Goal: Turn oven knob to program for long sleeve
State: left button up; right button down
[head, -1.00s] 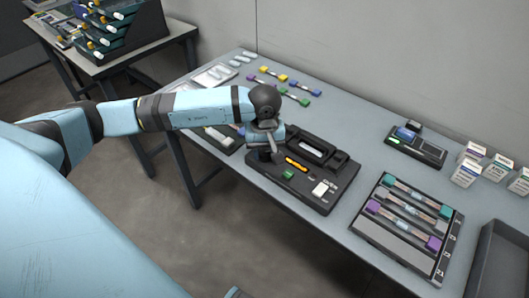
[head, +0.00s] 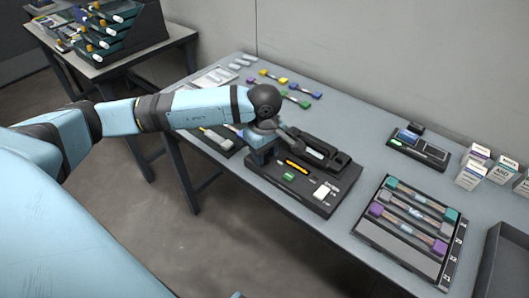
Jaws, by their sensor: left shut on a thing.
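The black oven unit (head: 318,204) lies on the table with a long slot at its back, an amber display (head: 298,167), a green button (head: 288,177) and a white block (head: 322,193). My left gripper (head: 258,160) is over its left end, shut on the oven knob. The knob itself is hidden behind the gripper, so its pointer setting cannot be read. My right gripper is not in view.
A tray (head: 371,240) with several teal- and purple-ended holders lies to the right. A small device (head: 417,148) and white boxes (head: 472,172) stand at the back right. Coloured-end pieces (head: 274,76) lie behind my arm. A dark bin (head: 508,262) is at the right edge.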

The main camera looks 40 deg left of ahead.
pick_arm(q)
jog(key=shift+r, duration=0.1)
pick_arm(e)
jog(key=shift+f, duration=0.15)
pick_arm(q)
jog(key=o, duration=0.9)
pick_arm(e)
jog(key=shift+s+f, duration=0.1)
pick_arm(q)
notch_tip(320, 180, up, 14)
jog(key=shift+f+p, duration=0.1)
jog(key=shift+p, duration=0.55)
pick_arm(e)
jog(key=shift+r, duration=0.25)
pick_arm(q)
jog(key=shift+f, duration=0.1)
